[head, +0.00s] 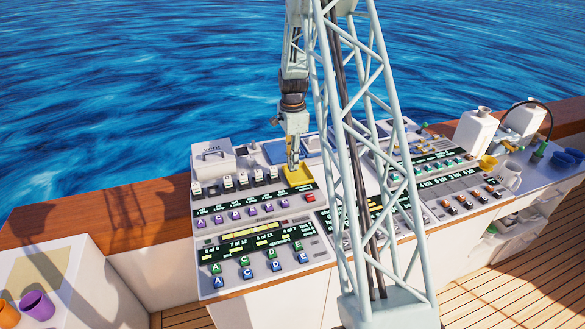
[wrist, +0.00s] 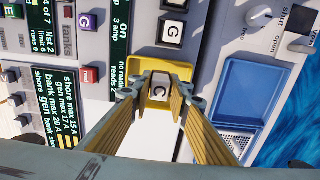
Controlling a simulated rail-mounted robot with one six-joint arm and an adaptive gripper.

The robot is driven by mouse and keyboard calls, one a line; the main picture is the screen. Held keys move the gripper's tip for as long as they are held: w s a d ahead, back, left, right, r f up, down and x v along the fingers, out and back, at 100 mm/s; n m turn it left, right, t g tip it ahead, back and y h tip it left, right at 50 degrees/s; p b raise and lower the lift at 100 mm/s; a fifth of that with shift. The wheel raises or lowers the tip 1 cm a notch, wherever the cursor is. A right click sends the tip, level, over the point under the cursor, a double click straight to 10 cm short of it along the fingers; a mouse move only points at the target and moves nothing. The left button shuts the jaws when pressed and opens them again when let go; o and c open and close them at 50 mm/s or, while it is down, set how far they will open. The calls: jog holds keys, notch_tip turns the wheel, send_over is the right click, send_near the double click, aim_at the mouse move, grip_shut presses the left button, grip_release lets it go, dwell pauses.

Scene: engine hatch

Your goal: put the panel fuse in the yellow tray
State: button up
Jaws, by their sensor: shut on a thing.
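My gripper (head: 292,165) points down over the yellow tray (head: 302,178) in the head view. In the wrist view my gripper (wrist: 160,84) is shut on a small dark and white fuse block (wrist: 159,93) marked C, held between the fingertips. The yellow tray (wrist: 168,64) shows behind the fingers in the wrist view. The held block overlaps the tray in this view; its height above the tray floor is hard to tell. The fingers hide part of the tray. In the head view the held block is too small to make out.
A row of similar white-topped blocks (head: 228,182) stands left of the tray. A blue tray (wrist: 240,92) lies beside the yellow one. A white box marked vent (head: 212,158) stands at the back left. Lettered buttons and dark displays fill the panel front.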

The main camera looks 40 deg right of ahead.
jog(key=shift+s+f, duration=0.1)
jog(key=shift+f, duration=1.5)
jog(key=shift+f, duration=0.15)
jog(key=o, duration=0.8)
jog(key=shift+o, duration=0.2)
jog(key=shift+r, duration=0.2)
notch_tip(320, 180, up, 12)
jog(key=shift+f, duration=0.1)
jog(key=shift+a+r, duration=0.15)
jog(key=shift+r, duration=0.05)
